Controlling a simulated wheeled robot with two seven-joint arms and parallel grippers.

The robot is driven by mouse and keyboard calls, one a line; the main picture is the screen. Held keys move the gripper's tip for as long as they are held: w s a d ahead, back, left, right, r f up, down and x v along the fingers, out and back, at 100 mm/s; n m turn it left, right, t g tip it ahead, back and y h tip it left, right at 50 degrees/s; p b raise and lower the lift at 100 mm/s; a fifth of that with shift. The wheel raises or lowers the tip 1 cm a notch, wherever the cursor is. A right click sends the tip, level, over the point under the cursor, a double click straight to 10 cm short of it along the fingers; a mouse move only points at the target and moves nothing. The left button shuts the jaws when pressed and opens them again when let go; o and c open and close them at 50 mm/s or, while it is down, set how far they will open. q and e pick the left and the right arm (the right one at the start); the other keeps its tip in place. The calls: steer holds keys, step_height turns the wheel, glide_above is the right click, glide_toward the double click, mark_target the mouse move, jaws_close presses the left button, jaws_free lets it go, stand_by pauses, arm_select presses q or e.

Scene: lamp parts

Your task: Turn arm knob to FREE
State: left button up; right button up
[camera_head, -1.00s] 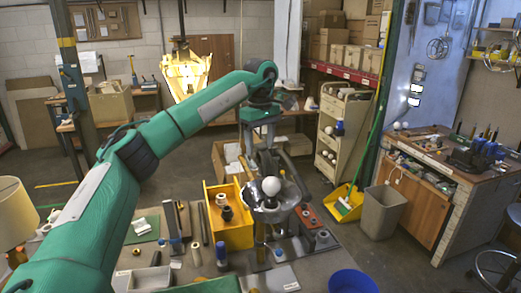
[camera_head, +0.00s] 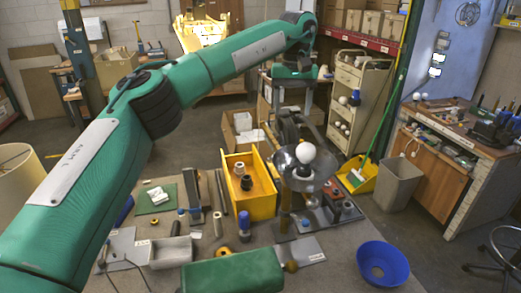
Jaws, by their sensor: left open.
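The lamp stands on the workbench right of centre. A white round bulb (camera_head: 305,153) sits in its upturned metal shade (camera_head: 290,176), above a brass-coloured post (camera_head: 285,212). My left arm reaches over from the left, and its gripper (camera_head: 288,138) points down just behind the shade and bulb. The gripper is open; its fingertips are partly hidden by the shade. I cannot make out the arm knob or its FREE marking at this size. My right gripper does not show.
A yellow bin (camera_head: 249,207) with dark and pale cylinders stands left of the lamp. A red box (camera_head: 333,196) is to its right. A blue bowl (camera_head: 382,265) sits at the front right. A grey tray (camera_head: 171,252) and small tools lie at left. A grey waste bin (camera_head: 397,184) stands on the floor.

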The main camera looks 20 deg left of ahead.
mark_target(290, 150)
arm_select(q)
step_height(290, 150, down, 13)
steer(key=p, duration=0.3)
steer(key=shift+r+p, duration=0.15)
steer(key=shift+p, duration=0.25)
steer(key=shift+f, duration=0.55)
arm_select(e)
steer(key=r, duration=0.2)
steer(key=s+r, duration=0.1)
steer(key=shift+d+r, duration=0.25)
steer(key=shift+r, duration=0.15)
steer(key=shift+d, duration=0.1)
arm_select(q)
steer(key=shift+d, duration=0.1)
steer(key=c, duration=1)
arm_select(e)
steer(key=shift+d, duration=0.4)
